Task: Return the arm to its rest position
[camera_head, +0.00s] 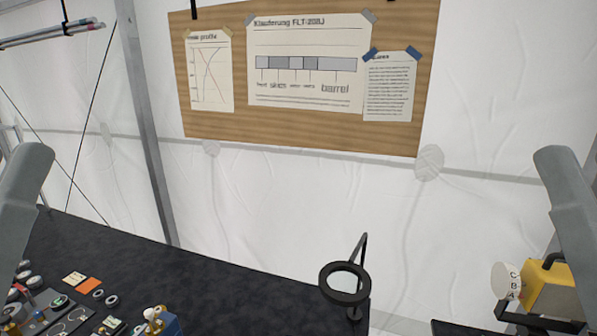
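A grey link of my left arm (24,195) shows at the left edge, and a grey link of my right arm (568,195) at the right edge. Both slant down and outward from their rounded upper ends and are cut off by the picture edges. Neither gripper shows, so I cannot see its fingers or whether it holds anything. Neither visible link appears to touch anything.
A yellow device (548,285) is at lower right. A wooden board (300,130) hangs behind.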

